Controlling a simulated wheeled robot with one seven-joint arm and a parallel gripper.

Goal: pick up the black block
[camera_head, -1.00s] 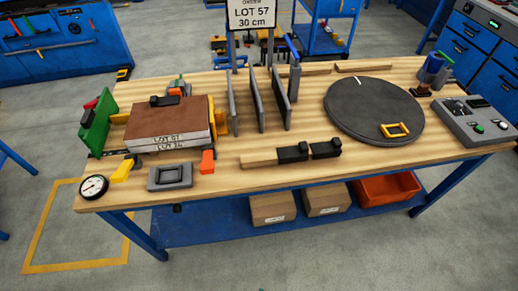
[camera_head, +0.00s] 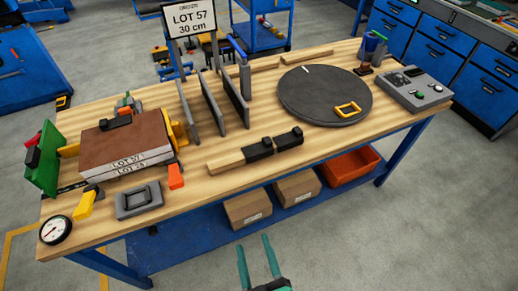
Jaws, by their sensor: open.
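Two black blocks sit near the front middle of the wooden table. One black block (camera_head: 258,149) is at the end of a pale wooden bar (camera_head: 226,162), and the other black block (camera_head: 288,138) is just to its right. Another small black piece (camera_head: 117,122) lies on top of the brown panel stack (camera_head: 125,140) marked LOT 57. My gripper (camera_head: 254,246) shows at the bottom edge with two green fingers apart and nothing between them. It appears in front of the table, apart from the blocks.
Grey upright plates (camera_head: 211,103) stand behind the blocks. A dark round disc (camera_head: 318,95) with a yellow handle (camera_head: 347,109) lies to the right. An orange piece (camera_head: 175,176) and a grey tray (camera_head: 139,199) are to the left. A control box (camera_head: 413,90) is at the right end.

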